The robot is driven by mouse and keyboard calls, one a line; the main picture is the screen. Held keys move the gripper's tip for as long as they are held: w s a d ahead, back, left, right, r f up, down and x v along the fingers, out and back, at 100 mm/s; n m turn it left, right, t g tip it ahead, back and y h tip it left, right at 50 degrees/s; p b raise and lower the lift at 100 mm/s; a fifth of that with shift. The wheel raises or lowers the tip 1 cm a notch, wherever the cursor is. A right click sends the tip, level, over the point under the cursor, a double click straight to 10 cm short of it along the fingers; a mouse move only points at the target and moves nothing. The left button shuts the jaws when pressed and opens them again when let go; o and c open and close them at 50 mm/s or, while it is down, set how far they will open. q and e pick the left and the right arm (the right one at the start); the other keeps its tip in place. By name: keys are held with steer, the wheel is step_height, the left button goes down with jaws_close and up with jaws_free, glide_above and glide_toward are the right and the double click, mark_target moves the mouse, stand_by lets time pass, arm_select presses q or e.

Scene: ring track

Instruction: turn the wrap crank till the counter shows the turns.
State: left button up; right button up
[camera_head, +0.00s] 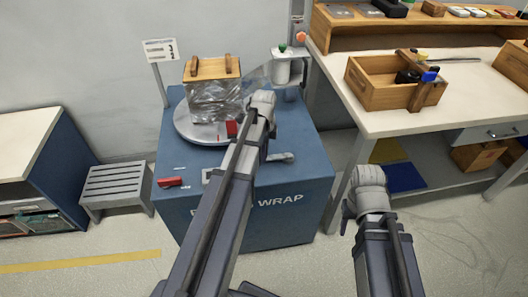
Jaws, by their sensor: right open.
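The blue wrap station (302,190), marked WRAP, carries a round grey turntable (188,128). A crate wrapped in clear film (212,100) with a wooden top sits on the turntable. A small grey lever-like part (282,157), probably the crank, lies on the station top. A small pale panel (207,176), partly behind my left arm, may be the counter; I cannot read it. My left gripper (271,131) is over the station beside the turntable; its fingers are mostly hidden by the wrist. My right gripper (348,212) is open and empty, right of the station.
A sign (160,50) on a post shows a 3. A red part (172,182) lies at the station's front left. A film-roll post (282,68) stands behind. A grey step stool (117,188) is at left. A workbench (432,100) with a wooden box (376,87) is at right.

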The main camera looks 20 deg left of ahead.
arm_select(q)
steer(key=shift+o, duration=1)
steer(key=shift+s, duration=0.1)
steer(key=shift+r, duration=0.1)
step_height(320, 180, up, 8)
steer(key=p, duration=0.8)
steer(key=shift+f, duration=0.2)
steer(key=s+d+r+n+p, duration=0.5)
steer(key=s+d, duration=0.3)
steer(key=d, duration=0.3)
steer(key=s+d+r+n+y+p, duration=0.1)
steer(key=s+d+r+n+p, duration=0.5)
steer(key=d, duration=0.6)
steer(key=shift+s+r+p, duration=0.35)
steer(key=shift+s+r, duration=0.2)
steer(key=shift+s, duration=0.85)
